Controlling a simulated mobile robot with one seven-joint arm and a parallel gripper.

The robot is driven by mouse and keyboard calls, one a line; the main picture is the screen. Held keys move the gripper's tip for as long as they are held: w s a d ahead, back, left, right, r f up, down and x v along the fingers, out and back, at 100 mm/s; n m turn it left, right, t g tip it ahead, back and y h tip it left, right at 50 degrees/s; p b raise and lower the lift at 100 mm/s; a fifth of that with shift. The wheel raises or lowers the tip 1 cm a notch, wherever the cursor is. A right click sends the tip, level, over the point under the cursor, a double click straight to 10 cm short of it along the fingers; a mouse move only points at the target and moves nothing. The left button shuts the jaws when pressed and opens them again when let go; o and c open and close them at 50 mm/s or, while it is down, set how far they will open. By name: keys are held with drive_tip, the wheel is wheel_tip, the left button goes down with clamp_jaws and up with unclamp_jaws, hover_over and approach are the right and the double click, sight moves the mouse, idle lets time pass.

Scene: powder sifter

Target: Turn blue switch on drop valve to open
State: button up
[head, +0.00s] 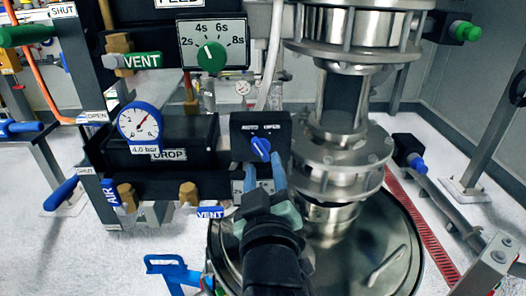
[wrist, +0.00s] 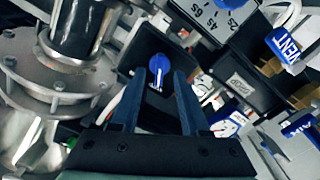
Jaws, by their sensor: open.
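The blue switch (head: 261,149) sits on a dark box (head: 243,128) marked AUTO and OPEN, right of the DROP valve block (head: 170,155). Its handle slants from upper left to lower right in the head view; I cannot tell surely which label it points to. The switch also shows in the wrist view (wrist: 157,64), beyond and between my fingertips. My gripper (head: 264,170) is open and empty just below and in front of the switch. In the wrist view its two fingers (wrist: 159,80) point at the switch box, apart from each other. Contact with the switch cannot be told.
A steel flanged column (head: 342,95) stands close to the right of the switch box, above a round steel lid (head: 385,235). A pressure gauge (head: 140,123) and a blue VENT tag (head: 210,212) are to the left. A green timer knob (head: 211,57) is above.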

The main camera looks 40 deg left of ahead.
sight(263, 156)
drive_tip(key=shift+p+x, duration=0.4)
drive_tip(key=shift+x, duration=1.2)
clamp_jaws()
